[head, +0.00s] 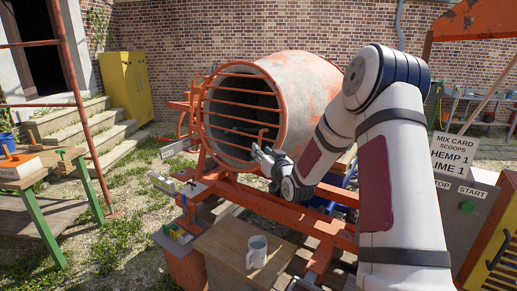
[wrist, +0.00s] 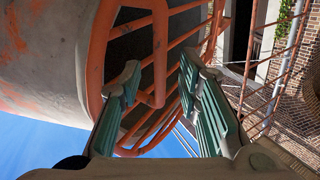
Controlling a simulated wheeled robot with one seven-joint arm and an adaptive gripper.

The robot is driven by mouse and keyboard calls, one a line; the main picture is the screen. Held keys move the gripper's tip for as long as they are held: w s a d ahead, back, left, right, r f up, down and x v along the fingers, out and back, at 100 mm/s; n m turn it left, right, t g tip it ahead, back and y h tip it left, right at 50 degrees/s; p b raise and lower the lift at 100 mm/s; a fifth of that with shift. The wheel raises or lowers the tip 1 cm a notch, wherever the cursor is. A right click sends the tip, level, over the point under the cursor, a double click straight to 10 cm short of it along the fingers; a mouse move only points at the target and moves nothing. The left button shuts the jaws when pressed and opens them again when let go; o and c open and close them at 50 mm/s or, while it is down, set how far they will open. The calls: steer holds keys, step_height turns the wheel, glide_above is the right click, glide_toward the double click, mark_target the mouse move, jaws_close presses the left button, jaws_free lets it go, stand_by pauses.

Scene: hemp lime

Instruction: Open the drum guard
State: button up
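The drum guard (head: 238,95) is an orange grille of several bars in a round frame, lying across the mouth of the concrete-spattered mixer drum (head: 305,85). An orange handle (head: 264,134) stands out from its lower right part. My gripper (head: 262,153) is just below this handle in the head view. In the wrist view, my gripper (wrist: 158,72) has its two green ribbed fingers spread apart. The orange loop of the handle shows between them, with the guard's bars (wrist: 185,40) behind. I cannot tell whether either finger touches the handle.
A wooden table with a mug (head: 257,251) stands in front of the orange mixer frame (head: 290,212). A control box with a sign (head: 453,155) is at the right. A green-legged bench (head: 45,215) and a yellow cabinet (head: 126,90) are at the left. Grassy ground lies between.

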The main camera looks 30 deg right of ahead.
steer(key=shift+w+d, duration=0.15)
steer(key=shift+w, duration=0.8)
steer(key=shift+w+d, duration=0.15)
steer(key=shift+w, duration=0.8)
steer(key=shift+c, duration=0.5)
jaws_close()
